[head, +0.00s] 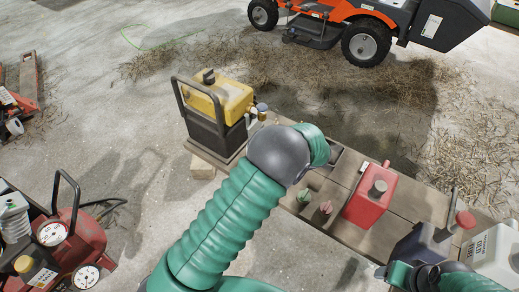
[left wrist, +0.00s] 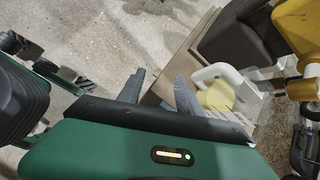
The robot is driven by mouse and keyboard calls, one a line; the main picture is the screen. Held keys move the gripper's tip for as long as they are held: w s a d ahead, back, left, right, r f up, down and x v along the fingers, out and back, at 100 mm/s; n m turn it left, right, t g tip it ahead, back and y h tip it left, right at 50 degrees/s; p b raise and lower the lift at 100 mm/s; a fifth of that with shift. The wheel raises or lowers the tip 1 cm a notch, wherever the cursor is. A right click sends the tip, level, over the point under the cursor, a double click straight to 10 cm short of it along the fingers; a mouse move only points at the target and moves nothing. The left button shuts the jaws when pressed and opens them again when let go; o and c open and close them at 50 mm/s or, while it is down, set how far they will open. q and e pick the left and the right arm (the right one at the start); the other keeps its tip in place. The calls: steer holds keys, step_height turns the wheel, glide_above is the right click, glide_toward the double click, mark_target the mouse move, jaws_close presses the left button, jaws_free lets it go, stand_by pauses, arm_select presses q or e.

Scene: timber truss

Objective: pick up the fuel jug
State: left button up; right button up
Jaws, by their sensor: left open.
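In the left wrist view, a pale container with a white loop handle and a yellowish top (left wrist: 215,97) stands on a wooden surface, just right of my left fingertips; it may be the fuel jug. My left gripper (left wrist: 160,84) is open and empty, its fingers pointing toward the board edge, the right finger close to the container. In the head view my left arm hides both this gripper and that container.
A machine with a yellow tank (head: 222,97) and dark frame stands behind my left arm. A dark blue jug (head: 420,248) and white jug (head: 495,255) stand at the right. Red equipment (head: 75,250) is at lower left. An orange mower (head: 370,25) is behind.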

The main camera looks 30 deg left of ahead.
arm_select(q)
steer(key=w+f+m+y, duration=0.1)
steer(key=w, duration=0.1)
steer(key=w+f+m+t+y+b, duration=0.1)
steer(key=w+m+y, duration=0.1)
steer(key=w, duration=0.1)
steer(key=w+d+f+m+t+y, duration=0.1)
steer(key=w+f+m+y, duration=0.1)
steer(key=shift+w+d+b, duration=0.1)
steer(key=shift+w+b, duration=0.2)
steer(key=shift+w, duration=0.05)
steer(key=shift+w+a+r+m+y, duration=0.1)
steer(key=shift+w+a+m+y, duration=0.1)
steer(key=shift+m+y, duration=0.2)
steer(key=x, duration=0.5)
steer(key=shift+s+a+r, duration=0.1)
steer(key=shift+s, duration=0.05)
steer(key=b+x, duration=0.1)
steer(key=x, duration=0.5)
steer(key=shift+a, duration=0.1)
steer(key=shift+a+f, duration=0.35)
steer(key=shift+a, duration=0.1)
arm_select(e)
steer(key=x, duration=0.4)
steer(key=shift+s+d, duration=0.25)
steer(key=shift+s, duration=0.05)
